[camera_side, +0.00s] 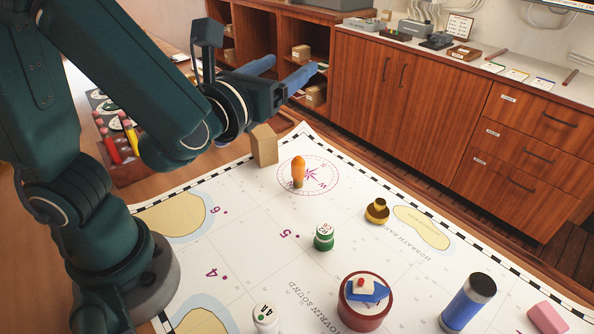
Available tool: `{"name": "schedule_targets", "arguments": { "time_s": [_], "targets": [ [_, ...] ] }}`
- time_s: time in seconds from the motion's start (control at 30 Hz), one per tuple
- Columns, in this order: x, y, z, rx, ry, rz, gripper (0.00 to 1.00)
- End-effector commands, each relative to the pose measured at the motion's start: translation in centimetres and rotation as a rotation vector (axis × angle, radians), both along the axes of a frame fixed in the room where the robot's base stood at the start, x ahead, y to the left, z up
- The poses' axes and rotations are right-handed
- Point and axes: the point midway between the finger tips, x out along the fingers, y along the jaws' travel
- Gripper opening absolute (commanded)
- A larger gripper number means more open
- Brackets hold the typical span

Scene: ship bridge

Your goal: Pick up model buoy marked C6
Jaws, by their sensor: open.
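My gripper (283,73) is open and empty, raised above the far edge of the chart with its two blue fingers pointing right. A small green and white buoy (324,238) stands upright on the chart near the middle; its marking is too small to read surely. A white buoy (265,316) with a dark marking that looks like A4 stands at the bottom edge, partly cut off. I cannot make out C6 for certain on either. Both buoys are well below and apart from my gripper in the picture.
On the chart (250,215) stand an orange figure (298,172), a wooden block (264,146), a brass piece (377,211), a red tub (365,318) with small items, a blue cylinder (468,303) and a pink block (546,318). Cabinets (420,115) line the back.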

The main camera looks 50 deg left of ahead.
Motion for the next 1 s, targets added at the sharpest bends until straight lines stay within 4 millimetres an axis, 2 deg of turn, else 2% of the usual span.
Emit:
{"name": "schedule_targets", "arguments": {
  "time_s": [0.37,0.57,0.77,0.9,1.0],
  "targets": [
    [-0.1,0.2,5.2,-0.017,-0.006,0.009,0.73],
    [-1.5,4.0,2.3,-0.276,0.004,0.255,0.73],
    [-4.1,6.9,-0.7,-0.567,-0.038,0.555,0.73],
    [-7.2,8.2,-3.6,-0.830,-0.121,0.870,0.73],
    [-10.0,7.9,-6.0,-1.046,-0.226,1.172,0.73]
  ]
}}
